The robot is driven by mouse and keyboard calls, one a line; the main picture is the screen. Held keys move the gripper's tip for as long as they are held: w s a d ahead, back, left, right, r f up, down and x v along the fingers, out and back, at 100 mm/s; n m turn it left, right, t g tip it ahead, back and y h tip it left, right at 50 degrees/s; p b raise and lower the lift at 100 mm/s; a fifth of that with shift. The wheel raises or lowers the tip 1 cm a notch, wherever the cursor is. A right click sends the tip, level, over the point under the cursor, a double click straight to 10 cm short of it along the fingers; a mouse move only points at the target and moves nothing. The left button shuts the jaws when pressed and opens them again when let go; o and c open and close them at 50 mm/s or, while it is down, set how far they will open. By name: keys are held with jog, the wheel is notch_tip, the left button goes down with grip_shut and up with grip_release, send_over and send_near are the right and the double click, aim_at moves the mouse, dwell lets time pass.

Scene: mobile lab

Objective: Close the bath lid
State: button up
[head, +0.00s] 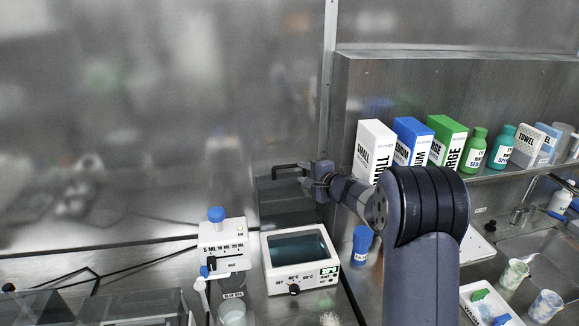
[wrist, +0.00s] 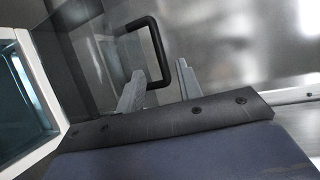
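The white water bath (head: 264,262) stands on the bench in the head view, with blue-green liquid inside. Its dark, see-through lid (head: 284,204) is raised, standing upright at the back of the bath. The lid's black handle (head: 288,170) sticks out near its top edge. My gripper (head: 306,182) is beside the handle, at the lid's right side. In the wrist view, the two grey fingers (wrist: 160,88) are apart, and the black handle (wrist: 155,48) appears between and just beyond their tips. I cannot tell whether they touch it. The bath's white rim (wrist: 42,85) is at left.
A dispenser with a blue cap (head: 222,240) stands left of the bath. A blue-capped bottle (head: 361,243) is close on its right. Glove boxes (head: 376,150) and bottles line the shelf at right. A steel wall is behind the lid.

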aim_at(290, 167)
jog(key=p+x, duration=0.1)
jog(key=x, duration=0.6)
jog(key=shift+c, duration=0.5)
grip_shut()
